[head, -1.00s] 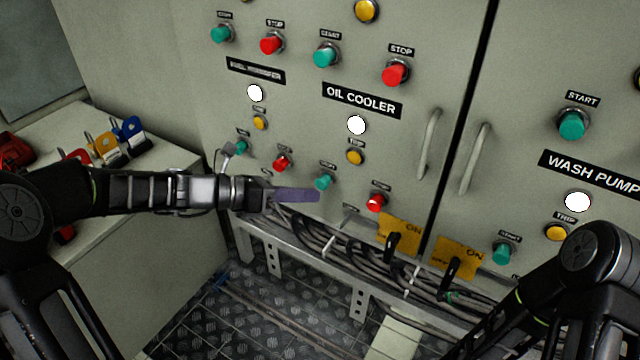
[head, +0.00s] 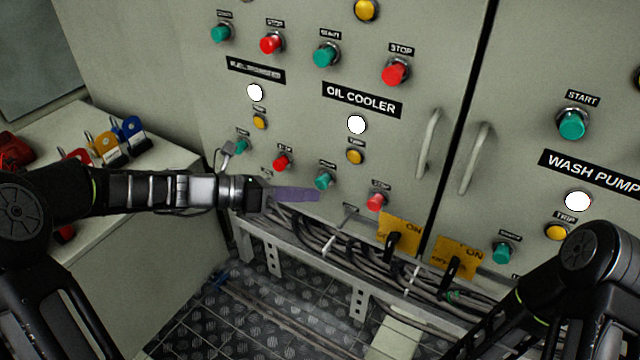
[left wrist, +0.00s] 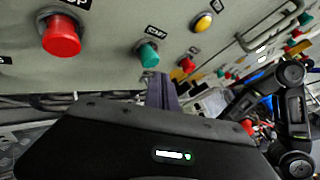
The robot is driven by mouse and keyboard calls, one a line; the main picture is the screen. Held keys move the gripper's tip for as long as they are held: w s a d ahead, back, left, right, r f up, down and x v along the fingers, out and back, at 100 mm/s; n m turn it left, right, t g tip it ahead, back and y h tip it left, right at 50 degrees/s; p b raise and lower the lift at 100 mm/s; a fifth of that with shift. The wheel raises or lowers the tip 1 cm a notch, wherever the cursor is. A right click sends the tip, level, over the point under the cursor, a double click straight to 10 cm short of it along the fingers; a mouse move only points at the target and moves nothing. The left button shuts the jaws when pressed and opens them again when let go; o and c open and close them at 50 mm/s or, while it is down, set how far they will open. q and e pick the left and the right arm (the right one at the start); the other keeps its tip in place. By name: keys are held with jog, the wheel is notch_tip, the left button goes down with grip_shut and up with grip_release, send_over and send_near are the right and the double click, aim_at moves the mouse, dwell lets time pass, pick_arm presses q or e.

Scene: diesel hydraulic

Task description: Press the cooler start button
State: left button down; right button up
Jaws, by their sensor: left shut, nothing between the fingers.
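The OIL COOLER label (head: 361,100) sits on the grey panel, with a white lamp (head: 356,125) and a yellow TRIP button (head: 355,157) below it. Under these are the green START button (head: 323,180) and the red STOP button (head: 376,202). The green button also shows in the left wrist view (left wrist: 148,54), beyond the fingers. My left gripper (head: 318,196) is shut and empty, its purple-grey fingers pointing right, tips just below the green button. I cannot tell whether they touch it. My right gripper is not in view; its arm enters at lower right.
A red STOP button (head: 282,162) is close above my left fingers. Yellow-plated switches (head: 399,236) and a cable tray (head: 325,246) lie below. A bench with padlocks (head: 128,138) stands at left. Door handles (head: 428,143) protrude right of the cooler buttons.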

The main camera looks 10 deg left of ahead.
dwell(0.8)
pick_arm(q)
jog(key=shift+w+d+p, duration=0.2)
jog(key=shift+w+p, duration=0.2)
jog(key=shift+p, duration=0.1)
jog(key=shift+w+d+p, duration=0.15)
jog(key=shift+w+p, duration=0.2)
jog(key=shift+w, duration=0.1)
dwell(0.6)
jog(key=shift+s+r, duration=0.1)
jog(key=shift+s, duration=0.05)
jog(key=shift+s+a+p, duration=0.35)
jog(key=shift+s+p, duration=0.05)
jog(key=shift+s, duration=0.3)
jog(key=shift+s, duration=0.1)
